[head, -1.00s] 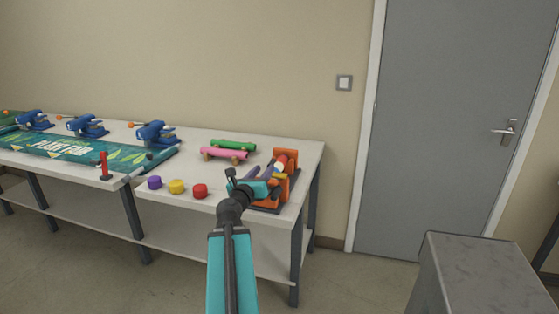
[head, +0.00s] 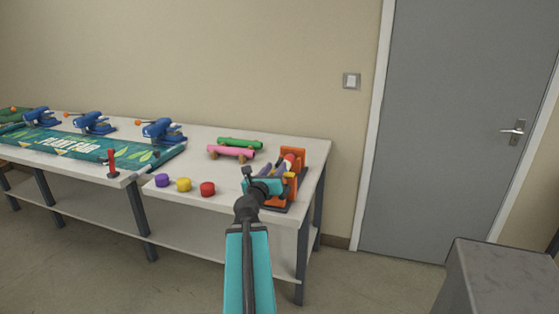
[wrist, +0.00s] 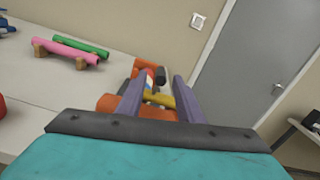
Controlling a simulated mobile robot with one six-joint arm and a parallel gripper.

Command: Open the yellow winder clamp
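The orange winder (head: 293,156) stands at the right end of the table, partly hidden behind my gripper in the head view. The yellow winder clamp (wrist: 158,100) shows between my two purple fingers in the wrist view, just beyond them. It is a small yellow bar across the orange winder, and its exact position is partly hidden. My gripper (wrist: 161,77) is open, with its fingers apart and nothing held between them. In the head view, my gripper (head: 273,171) is at the winder's left side. I cannot tell whether the fingers touch the clamp.
Pink (head: 231,152) and green (head: 240,143) rolls lie behind to the left. Purple (head: 162,180), yellow (head: 184,184) and red (head: 208,189) round pieces line the front edge. A grey cabinet (head: 500,277) stands at lower right. A wall switch (head: 351,81) is behind.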

